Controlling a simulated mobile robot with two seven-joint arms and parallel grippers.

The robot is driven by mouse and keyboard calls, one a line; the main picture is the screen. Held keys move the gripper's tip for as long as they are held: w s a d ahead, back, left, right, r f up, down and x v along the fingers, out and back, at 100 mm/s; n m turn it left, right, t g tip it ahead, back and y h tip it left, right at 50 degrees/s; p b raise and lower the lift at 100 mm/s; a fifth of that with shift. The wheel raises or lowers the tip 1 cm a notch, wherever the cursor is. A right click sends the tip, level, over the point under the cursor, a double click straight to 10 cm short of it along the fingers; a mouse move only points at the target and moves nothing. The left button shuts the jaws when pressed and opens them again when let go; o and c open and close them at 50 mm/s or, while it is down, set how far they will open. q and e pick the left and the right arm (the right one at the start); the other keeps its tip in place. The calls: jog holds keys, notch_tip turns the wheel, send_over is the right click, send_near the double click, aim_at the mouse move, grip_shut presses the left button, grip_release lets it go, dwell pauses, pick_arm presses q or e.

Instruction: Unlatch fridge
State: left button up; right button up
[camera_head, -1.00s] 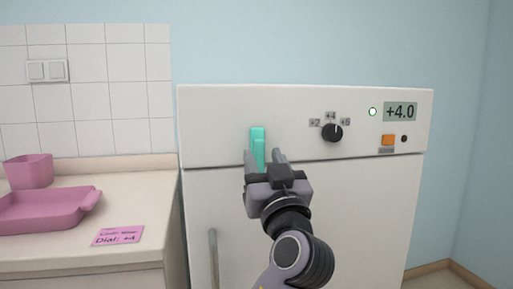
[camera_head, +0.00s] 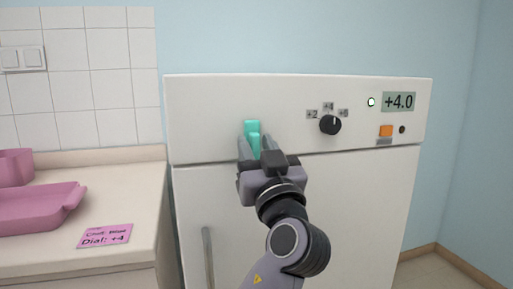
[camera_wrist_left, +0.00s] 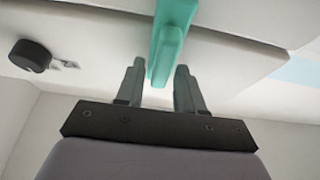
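The white fridge (camera_head: 350,190) stands at the right of the head view, its door closed. A teal latch (camera_head: 252,131) sits upright across the seam between the top panel and the door. My left gripper (camera_head: 252,146) is at the latch, with one finger on either side of its lower part. In the left wrist view the latch (camera_wrist_left: 166,50) comes down between the two fingertips (camera_wrist_left: 160,72), with gaps on both sides. The gripper is open. The lower end of the latch is partly hidden in the head view. My right gripper is not seen.
The top panel carries a black dial (camera_head: 330,125), a display (camera_head: 398,102) reading +4.0 and an orange button (camera_head: 386,131). A vertical door handle (camera_head: 207,255) is at lower left. A counter (camera_head: 110,175) holds a pink tray (camera_head: 40,208) and a pink note (camera_head: 105,236).

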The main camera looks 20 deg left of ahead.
pick_arm(q)
jog(key=c, duration=0.5)
